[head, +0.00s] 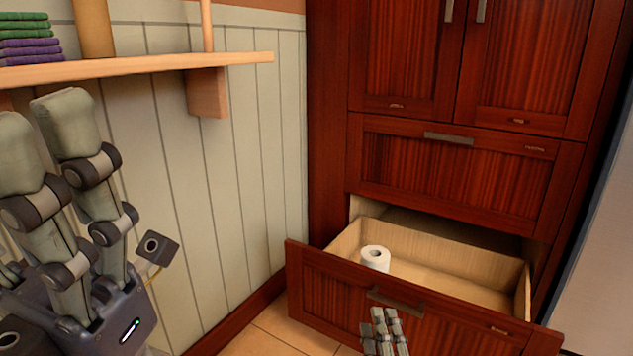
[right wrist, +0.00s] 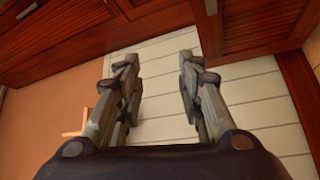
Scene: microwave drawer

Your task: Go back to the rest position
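My left gripper (head: 43,125) is large at the left of the head view, its two fingers pointing up with a gap between them and nothing held. My right gripper (head: 383,325) shows small at the bottom of the head view, in front of the pulled-out drawer (head: 320,290). In the right wrist view my right gripper (right wrist: 160,75) has its fingers wide apart, with nothing between them. It is below the drawer handle (head: 395,300) in the picture; I see no grip on it. A white paper roll (head: 375,257) stands upright inside the drawer at its left.
A wooden shelf (head: 140,66) with folded towels (head: 30,38) juts from the panelled wall (head: 240,150) above my left gripper. The drawer sticks out from the red wooden cabinet (head: 455,165). A strip of tiled floor (head: 285,335) is bare left of the drawer.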

